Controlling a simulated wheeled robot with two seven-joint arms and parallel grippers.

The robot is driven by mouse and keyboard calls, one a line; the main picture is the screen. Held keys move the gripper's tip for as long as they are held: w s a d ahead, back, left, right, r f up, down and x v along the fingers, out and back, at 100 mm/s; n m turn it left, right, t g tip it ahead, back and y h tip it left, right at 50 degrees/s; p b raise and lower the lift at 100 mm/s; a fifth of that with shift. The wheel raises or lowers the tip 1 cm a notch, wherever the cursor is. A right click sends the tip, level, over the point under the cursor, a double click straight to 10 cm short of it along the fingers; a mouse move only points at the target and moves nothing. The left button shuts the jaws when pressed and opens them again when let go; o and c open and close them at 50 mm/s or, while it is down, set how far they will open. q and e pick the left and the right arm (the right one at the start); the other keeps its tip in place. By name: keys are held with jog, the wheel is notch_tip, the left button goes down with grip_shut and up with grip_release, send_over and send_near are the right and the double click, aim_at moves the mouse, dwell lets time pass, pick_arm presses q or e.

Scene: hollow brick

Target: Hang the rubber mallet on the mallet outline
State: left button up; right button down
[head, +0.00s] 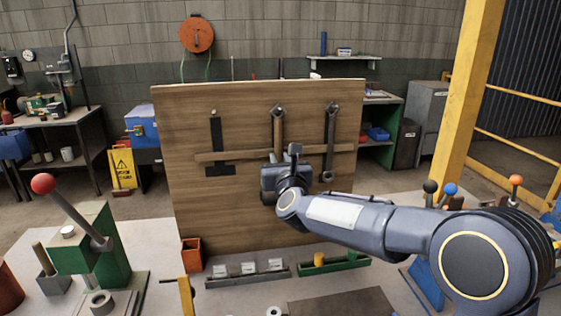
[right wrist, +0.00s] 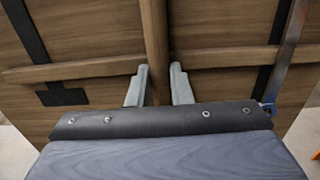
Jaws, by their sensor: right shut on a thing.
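The mallet outline (head: 216,148) is a black shape on the left of the wooden board, a narrow upright bar with a wide block at its foot. Nothing hangs on it, and a small peg (head: 213,112) shows at its top. It also shows in the right wrist view (right wrist: 64,95). My right gripper (right wrist: 158,88) is shut on the wooden handle of the mallet (right wrist: 154,35), at the middle of the board. The handle (head: 277,130) stands upright, its top at the middle peg. The mallet's head is hidden behind my gripper. My left gripper is out of view.
A wrench (head: 330,140) hangs on the board (head: 200,220) at the right. A wooden rail (head: 235,155) crosses the board. A green press (head: 100,245) with a red-knobbed lever stands at left.

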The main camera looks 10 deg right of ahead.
jog(key=shift+w+d+f, duration=0.1)
jog(key=shift+f, duration=0.15)
